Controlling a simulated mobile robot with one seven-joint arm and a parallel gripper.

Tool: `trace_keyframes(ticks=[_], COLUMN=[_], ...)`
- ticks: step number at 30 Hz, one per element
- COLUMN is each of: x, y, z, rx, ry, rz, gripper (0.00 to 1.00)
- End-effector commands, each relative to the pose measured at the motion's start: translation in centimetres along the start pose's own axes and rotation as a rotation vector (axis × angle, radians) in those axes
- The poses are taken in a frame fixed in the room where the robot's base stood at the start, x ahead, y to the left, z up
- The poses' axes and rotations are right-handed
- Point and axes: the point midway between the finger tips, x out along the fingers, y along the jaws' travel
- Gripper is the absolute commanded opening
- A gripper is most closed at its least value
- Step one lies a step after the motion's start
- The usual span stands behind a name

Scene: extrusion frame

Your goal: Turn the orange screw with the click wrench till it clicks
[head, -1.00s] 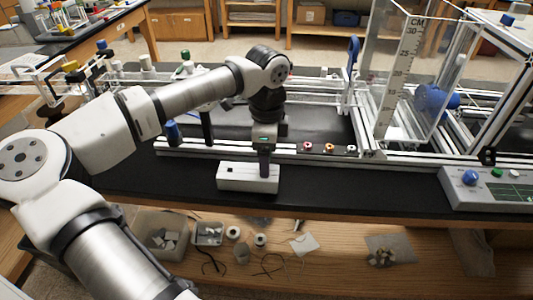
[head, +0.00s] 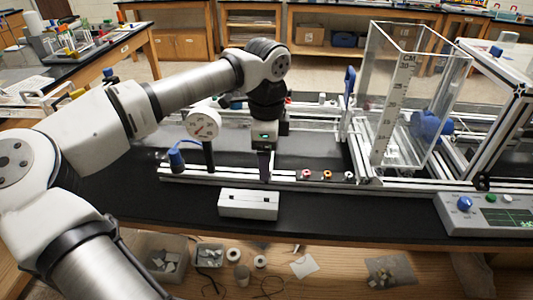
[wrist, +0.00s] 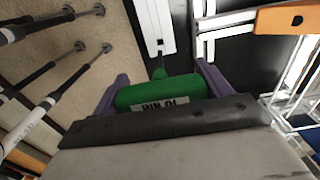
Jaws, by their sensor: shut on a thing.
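My gripper (head: 264,165) hangs just behind and above a white slotted block (head: 249,204) on the black bench. In the wrist view its purple fingers (wrist: 162,88) are shut on a green-handled tool with a printed label, the click wrench (wrist: 150,97). The wrench's far end is hard to make out. The block also shows in the wrist view (wrist: 153,25), beyond the handle. The orange screw (head: 327,174) sits on the front rail, right of my gripper and apart from it, between a reddish screw (head: 305,173) and a whitish one (head: 349,176).
The extrusion frame (head: 225,177) runs along the bench behind the block. A round dial gauge (head: 203,124) stands left of my gripper. A clear scaled tank (head: 410,100) stands at the right, and a control box (head: 487,213) at the front right. The bench front is mostly clear.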

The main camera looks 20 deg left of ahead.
Motion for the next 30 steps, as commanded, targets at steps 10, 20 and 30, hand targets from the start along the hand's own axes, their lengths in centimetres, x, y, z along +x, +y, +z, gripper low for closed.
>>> trace_keyframes(ticks=[10,20,30], x=[-1.3,-4.0,-6.4], y=[0.0,0.0,0.0], z=[0.0,0.0,0.0], rx=[0.000,-0.001,-0.001], ry=[-0.001,-0.001,0.000], rz=[-0.001,-0.001,-0.001], gripper=[0.45,0.45,0.45])
